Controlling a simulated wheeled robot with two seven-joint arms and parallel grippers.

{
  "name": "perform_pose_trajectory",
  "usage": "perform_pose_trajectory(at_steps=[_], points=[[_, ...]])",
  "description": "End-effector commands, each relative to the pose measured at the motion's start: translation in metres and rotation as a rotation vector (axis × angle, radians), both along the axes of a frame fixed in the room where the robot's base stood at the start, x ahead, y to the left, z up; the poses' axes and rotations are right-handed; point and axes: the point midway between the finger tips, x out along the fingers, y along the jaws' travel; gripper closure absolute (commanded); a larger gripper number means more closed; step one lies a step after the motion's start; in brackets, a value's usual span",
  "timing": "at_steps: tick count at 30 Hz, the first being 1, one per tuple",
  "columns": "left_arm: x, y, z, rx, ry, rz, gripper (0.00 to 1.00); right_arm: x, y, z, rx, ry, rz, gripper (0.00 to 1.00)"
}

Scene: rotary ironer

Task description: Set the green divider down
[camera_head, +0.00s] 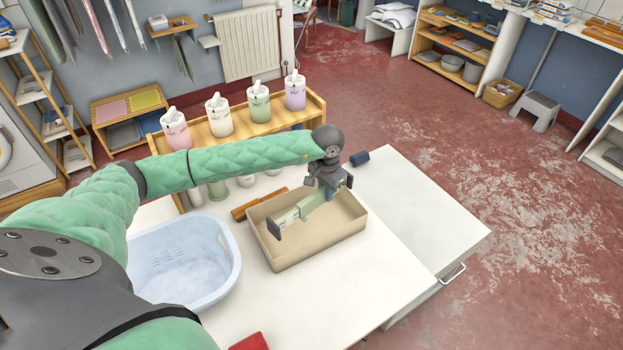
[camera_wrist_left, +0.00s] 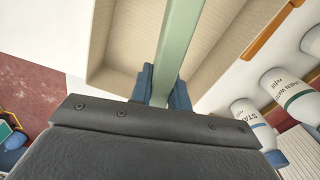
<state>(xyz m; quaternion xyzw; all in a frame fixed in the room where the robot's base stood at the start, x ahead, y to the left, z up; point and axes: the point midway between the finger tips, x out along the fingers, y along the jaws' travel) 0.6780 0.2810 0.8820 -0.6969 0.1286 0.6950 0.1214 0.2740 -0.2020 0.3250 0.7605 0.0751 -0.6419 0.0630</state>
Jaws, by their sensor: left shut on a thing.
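The green divider (camera_head: 309,205) is a thin pale green strip at the beige box (camera_head: 320,246) on the white table. My left gripper (camera_head: 331,192) is over the far right part of the box and is shut on the divider. In the left wrist view the divider (camera_wrist_left: 180,35) runs up from between the blue finger pads of my left gripper (camera_wrist_left: 160,88). The box floor (camera_wrist_left: 133,38) lies below it. I cannot tell whether the divider touches the floor. My right gripper is not in view.
A pale blue laundry basket (camera_head: 226,250) stands left of the box. A wooden bar (camera_head: 258,203) lies behind the box. A wooden shelf (camera_head: 240,131) with several bottles stands at the back.

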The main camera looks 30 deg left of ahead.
Motion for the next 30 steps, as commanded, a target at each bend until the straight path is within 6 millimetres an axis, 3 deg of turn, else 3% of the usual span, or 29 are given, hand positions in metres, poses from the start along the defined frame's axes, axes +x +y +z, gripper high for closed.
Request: perform_pose_trajectory(at_steps=[3,9,20,30], points=[[0.01,0.021,-0.006,0.003,0.001,-0.079,1.0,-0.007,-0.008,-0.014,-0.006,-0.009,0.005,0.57],[0.018,0.04,-0.017,0.007,0.001,-0.156,1.0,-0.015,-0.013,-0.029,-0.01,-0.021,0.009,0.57],[0.02,0.044,-0.027,0.008,-0.001,-0.177,1.0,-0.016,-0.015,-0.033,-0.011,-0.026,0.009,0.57],[0.019,0.044,-0.055,0.008,0.001,-0.175,1.0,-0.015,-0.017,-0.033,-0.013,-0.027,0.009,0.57]])
